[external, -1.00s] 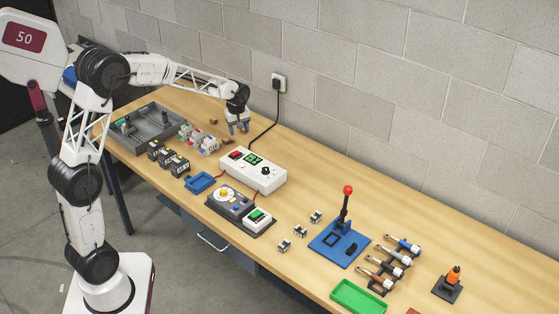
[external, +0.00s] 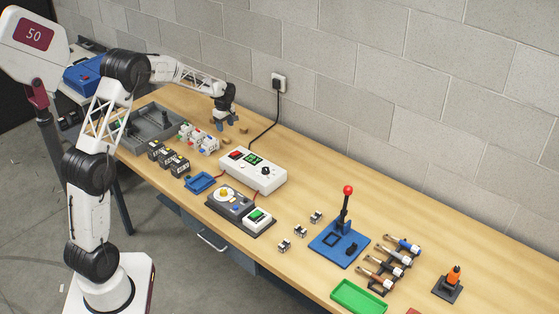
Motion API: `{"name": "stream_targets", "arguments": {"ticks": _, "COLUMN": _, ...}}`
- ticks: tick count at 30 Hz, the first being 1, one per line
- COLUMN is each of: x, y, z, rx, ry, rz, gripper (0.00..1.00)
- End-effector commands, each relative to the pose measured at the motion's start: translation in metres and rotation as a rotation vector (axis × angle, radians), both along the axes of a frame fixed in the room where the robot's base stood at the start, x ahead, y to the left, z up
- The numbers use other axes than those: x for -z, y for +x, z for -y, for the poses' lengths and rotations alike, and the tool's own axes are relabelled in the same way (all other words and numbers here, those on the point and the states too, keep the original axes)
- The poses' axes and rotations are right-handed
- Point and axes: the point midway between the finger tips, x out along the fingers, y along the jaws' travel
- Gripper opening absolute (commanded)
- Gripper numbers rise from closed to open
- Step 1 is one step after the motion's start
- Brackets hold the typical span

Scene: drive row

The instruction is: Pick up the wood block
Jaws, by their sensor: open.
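A small brown piece that looks like a wood block (external: 227,141) lies on the table near the back wall, left of the white power box. A second small brown piece (external: 243,128) shows just right of my gripper's fingers. Which of the two is the wood block is too small to tell. My gripper (external: 226,126) is open, points down and appears empty. It is close to both brown pieces, and its exact height above the table cannot be told.
A grey tray (external: 174,124) and several small boxes (external: 205,144) stand left of my gripper. The white power box (external: 253,171) is in front right, its black cable (external: 270,128) running to the wall outlet. The block wall is close behind. The table's back right is clear.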

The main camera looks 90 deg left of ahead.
Motion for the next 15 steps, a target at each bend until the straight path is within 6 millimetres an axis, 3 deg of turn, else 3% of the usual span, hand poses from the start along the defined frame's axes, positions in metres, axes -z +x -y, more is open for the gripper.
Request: {"name": "stream_targets", "arguments": {"ticks": 15, "x": 0.026, "y": 0.000, "z": 0.000, "rx": 0.001, "ry": 0.000, "rz": 0.000, "gripper": 0.57}}
